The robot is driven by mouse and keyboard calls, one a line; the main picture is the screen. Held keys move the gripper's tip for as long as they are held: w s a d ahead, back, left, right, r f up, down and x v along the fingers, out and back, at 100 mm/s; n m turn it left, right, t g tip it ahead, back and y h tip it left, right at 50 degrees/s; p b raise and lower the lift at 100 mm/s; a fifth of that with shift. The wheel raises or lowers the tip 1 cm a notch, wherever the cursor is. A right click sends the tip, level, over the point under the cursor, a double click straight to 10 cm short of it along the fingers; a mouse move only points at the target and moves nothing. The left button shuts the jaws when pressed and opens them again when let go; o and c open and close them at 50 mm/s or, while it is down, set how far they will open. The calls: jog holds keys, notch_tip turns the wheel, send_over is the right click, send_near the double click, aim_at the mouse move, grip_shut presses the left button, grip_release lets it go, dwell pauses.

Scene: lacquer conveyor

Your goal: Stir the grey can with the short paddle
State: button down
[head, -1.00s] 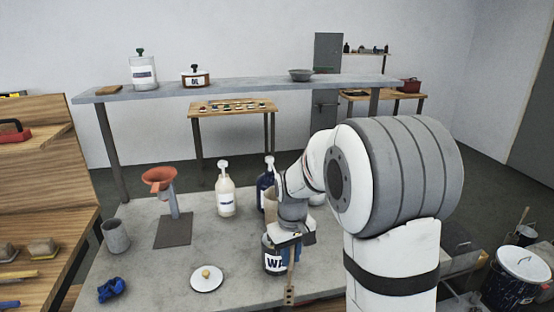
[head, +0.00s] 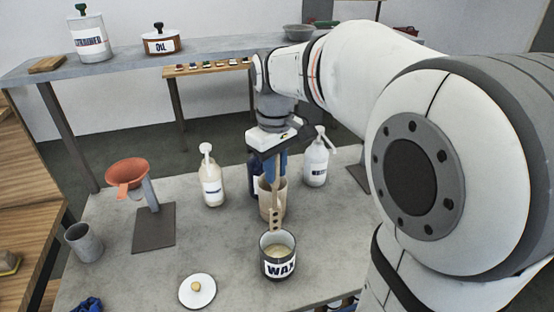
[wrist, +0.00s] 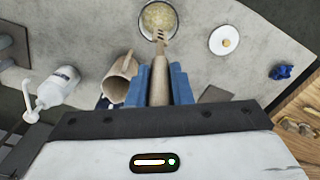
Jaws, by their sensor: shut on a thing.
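My gripper (head: 277,165) is shut on the short wooden paddle, blue fingers on both sides of its handle (wrist: 159,85). In the wrist view the holed end (wrist: 160,38) overlaps the near part of that can's opening (wrist: 160,16). The can has dark grey walls and pale, grainy contents. Whether the paddle tip is inside the rim, I cannot tell. A plain grey cup (head: 83,242) stands at the left.
A beige jug (head: 266,204) stands close behind the paddle, with a dark blue bottle (head: 254,182) behind it. Pump bottles stand left (head: 211,180) and right (head: 316,163). A white lid (head: 197,291) lies left of the can. An orange funnel stand (head: 153,225) is farther left.

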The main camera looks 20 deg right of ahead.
jog(key=b, duration=0.4)
send_over(277, 218)
jog(key=shift+f, duration=2.5)
jog(key=shift+f+b, duration=3.75)
jog(key=shift+f, duration=1.8)
